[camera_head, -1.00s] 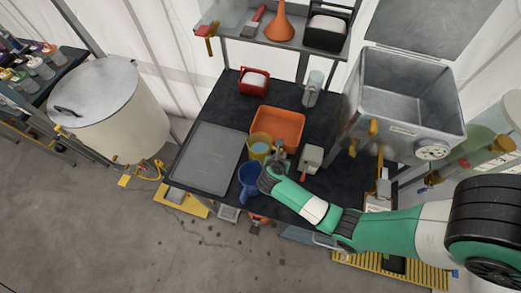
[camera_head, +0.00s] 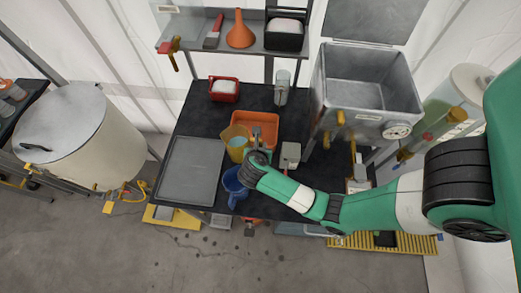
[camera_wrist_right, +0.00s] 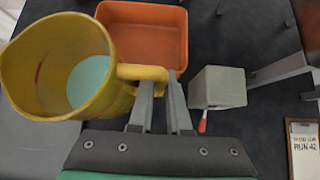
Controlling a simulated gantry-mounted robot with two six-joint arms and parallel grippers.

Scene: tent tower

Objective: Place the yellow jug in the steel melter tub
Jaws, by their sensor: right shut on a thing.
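The yellow jug (camera_head: 236,140) is at the front of the orange tray in the head view. In the right wrist view the jug (camera_wrist_right: 30,70) is at left, its mouth facing the camera, with something pale blue-green inside. My right gripper (camera_head: 257,142) is at the jug's right side. In the right wrist view the gripper (camera_wrist_right: 160,88) is shut on the jug's handle. I cannot tell for sure whether the jug's base touches the table. The steel melter tub (camera_head: 365,95) stands at right in the head view, its lid (camera_head: 372,20) open. My left gripper is not in view.
The orange tray (camera_head: 262,118), blue jug (camera_head: 234,186), grey flat tray (camera_head: 190,170) and a small grey box (camera_head: 290,155) crowd the black table (camera_head: 205,103). A shelf (camera_head: 186,42) with an orange funnel (camera_head: 240,32) is behind. A clipboard (camera_wrist_right: 303,150) lies at right.

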